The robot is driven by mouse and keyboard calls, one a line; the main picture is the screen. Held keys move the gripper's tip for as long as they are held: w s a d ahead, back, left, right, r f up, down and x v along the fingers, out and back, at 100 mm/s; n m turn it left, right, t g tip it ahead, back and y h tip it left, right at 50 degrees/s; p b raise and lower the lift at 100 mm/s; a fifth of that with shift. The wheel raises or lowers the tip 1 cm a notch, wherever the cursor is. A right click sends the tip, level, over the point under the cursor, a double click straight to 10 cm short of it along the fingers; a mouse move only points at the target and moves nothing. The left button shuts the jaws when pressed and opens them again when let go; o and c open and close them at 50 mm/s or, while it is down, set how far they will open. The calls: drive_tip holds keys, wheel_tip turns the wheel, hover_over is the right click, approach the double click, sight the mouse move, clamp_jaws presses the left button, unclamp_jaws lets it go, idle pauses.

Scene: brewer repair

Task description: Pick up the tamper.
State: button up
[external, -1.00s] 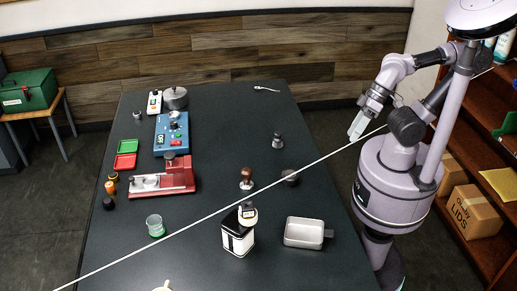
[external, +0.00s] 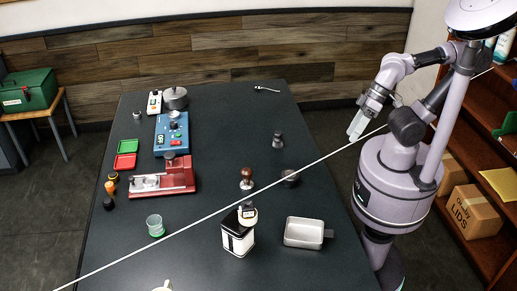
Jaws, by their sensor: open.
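The tamper (external: 246,179), with a brown knob handle and a metal base, stands upright near the middle of the dark table (external: 205,240). My gripper (external: 355,131) is open and empty. It is off the right side of the table, up and to the right of the tamper and well apart from it. Nothing hides the tamper.
A red machine (external: 176,178) stands left. A thin white line crosses the picture.

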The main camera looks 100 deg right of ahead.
drive_tip(key=w+d+r+n+p, duration=0.15)
drive_tip(key=w+r, duration=0.25)
drive_tip(key=w, duration=0.5)
drive_tip(key=n+g+h, duration=0.1)
drive_tip(key=n, duration=0.4)
hover_over(247, 185)
drive_tip(key=s+d, duration=0.1)
drive_tip(key=d, duration=0.1)
drive_tip(key=f, duration=1.8)
drive_tip(key=shift+s+a+f+p, duration=0.2)
drive_tip(key=shift+f+p, duration=0.1)
drive_tip(key=shift+p, duration=0.05)
drive_tip(key=b+x, duration=0.2)
drive_tip(key=x, duration=0.4)
drive_tip(key=shift+w+a, duration=0.1)
drive_tip(key=shift+a, duration=0.05)
drive_tip(key=shift+r, duration=0.1)
clamp_jaws()
